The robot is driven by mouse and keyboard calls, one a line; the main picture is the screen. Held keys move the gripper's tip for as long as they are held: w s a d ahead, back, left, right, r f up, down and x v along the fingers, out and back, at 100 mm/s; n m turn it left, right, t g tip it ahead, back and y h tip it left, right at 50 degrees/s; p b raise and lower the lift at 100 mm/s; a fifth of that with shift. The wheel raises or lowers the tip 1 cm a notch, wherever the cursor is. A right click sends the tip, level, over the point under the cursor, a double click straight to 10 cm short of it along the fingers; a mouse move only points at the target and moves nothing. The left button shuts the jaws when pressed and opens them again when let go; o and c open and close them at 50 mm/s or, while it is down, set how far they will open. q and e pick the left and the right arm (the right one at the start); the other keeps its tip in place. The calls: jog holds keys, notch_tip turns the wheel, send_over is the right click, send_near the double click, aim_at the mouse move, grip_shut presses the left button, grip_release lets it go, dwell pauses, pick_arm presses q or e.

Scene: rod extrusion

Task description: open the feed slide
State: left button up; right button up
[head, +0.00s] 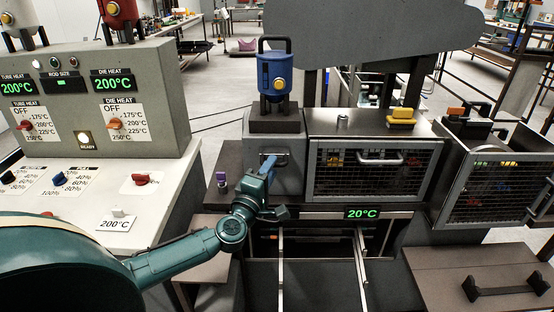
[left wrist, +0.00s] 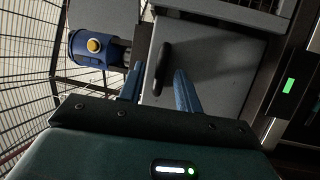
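The grey feed box (head: 274,190) stands below a blue hopper with a yellow knob (head: 278,78). A dark handle (head: 283,158) sits on its front; I take this to be the feed slide's handle. My left gripper (head: 268,163) is at this front and partly covers the handle. In the left wrist view the blue fingers (left wrist: 157,75) are apart, with the handle (left wrist: 162,68) lying between and just beyond their tips. Contact with the handle cannot be told. The grey front (left wrist: 210,60) looks flush, with no gap visible. My right gripper is not in view.
A mesh-fronted guard (head: 375,178) with its own handle is right of the feed box. The control console (head: 90,110) stands left. A purple-topped knob (head: 223,180) is close to my left arm. Rails (head: 281,262) and a 20°C display (head: 363,213) lie below.

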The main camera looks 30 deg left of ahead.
pick_arm(q)
jog(key=shift+x, duration=2.25)
jog(key=c, duration=0.6)
jog(key=shift+r, duration=0.1)
grip_shut()
